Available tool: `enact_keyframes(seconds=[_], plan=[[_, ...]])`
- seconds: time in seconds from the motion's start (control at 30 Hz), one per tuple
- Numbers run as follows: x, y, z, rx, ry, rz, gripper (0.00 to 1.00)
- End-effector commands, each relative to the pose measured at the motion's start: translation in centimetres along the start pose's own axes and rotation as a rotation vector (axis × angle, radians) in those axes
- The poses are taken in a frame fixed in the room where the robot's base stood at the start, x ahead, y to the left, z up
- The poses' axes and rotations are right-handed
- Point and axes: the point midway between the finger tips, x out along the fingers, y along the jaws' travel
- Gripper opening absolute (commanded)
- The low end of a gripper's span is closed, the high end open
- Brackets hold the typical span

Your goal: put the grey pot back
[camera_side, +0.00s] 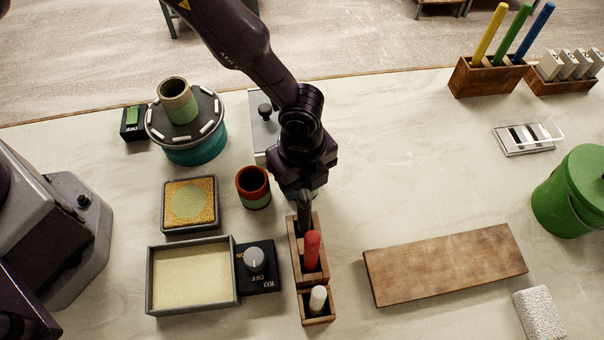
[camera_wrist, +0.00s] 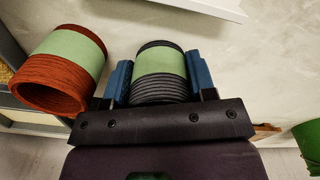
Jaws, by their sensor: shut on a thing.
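The grey pot (camera_wrist: 160,75) has dark grey ribbed walls and a pale green band. In the wrist view it sits between the two blue pads of my gripper (camera_wrist: 160,80), which is shut on it. In the side view my gripper (camera_side: 308,188) points down at mid-table, right of the red-brown pot, and hides nearly all of the grey pot. I cannot tell whether the grey pot touches the table. The red-brown pot (camera_side: 253,188), also green-banded, stands close by; it shows at left in the wrist view (camera_wrist: 62,70).
A beige pot (camera_side: 178,101) stands on a turntable (camera_side: 160,128). Wooden holders (camera_side: 296,262) with upright handles lie just in front of my gripper. A sponge tray (camera_side: 165,207) and sand-coloured tray (camera_side: 150,280) are left. A board (camera_side: 445,263) lies right, with clear table behind it.

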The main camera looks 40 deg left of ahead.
Motion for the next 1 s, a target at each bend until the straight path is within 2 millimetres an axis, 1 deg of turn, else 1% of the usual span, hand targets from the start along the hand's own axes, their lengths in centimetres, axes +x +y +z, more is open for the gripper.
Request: enact_keyframes(seconds=[0.07,0.1,0.13,0.4,0.47,0.53,0.67,0.8,1.0], plan=[[0.2,0.0,0.0,0.0,0.0,0.0,0.33],[0.3,0.0,0.0,0.0,0.0,0.0,0.56],[0.2,0.0,0.0,0.0,0.0,0.0,0.62],[0.2,0.0,0.0,-0.001,0.0,0.0,0.62],[-0.1,0.0,0.0,0.0,0.0,0.0,0.62],[-0.7,-0.1,0.0,-0.001,0.001,-0.001,0.62],[-3.0,-0.1,0.0,-0.002,0.001,-0.004,0.62],[-6.2,-0.1,0.0,-0.002,0.001,-0.005,0.62],[-10.0,-0.1,0.0,-0.001,0.0,-0.003,0.62]])
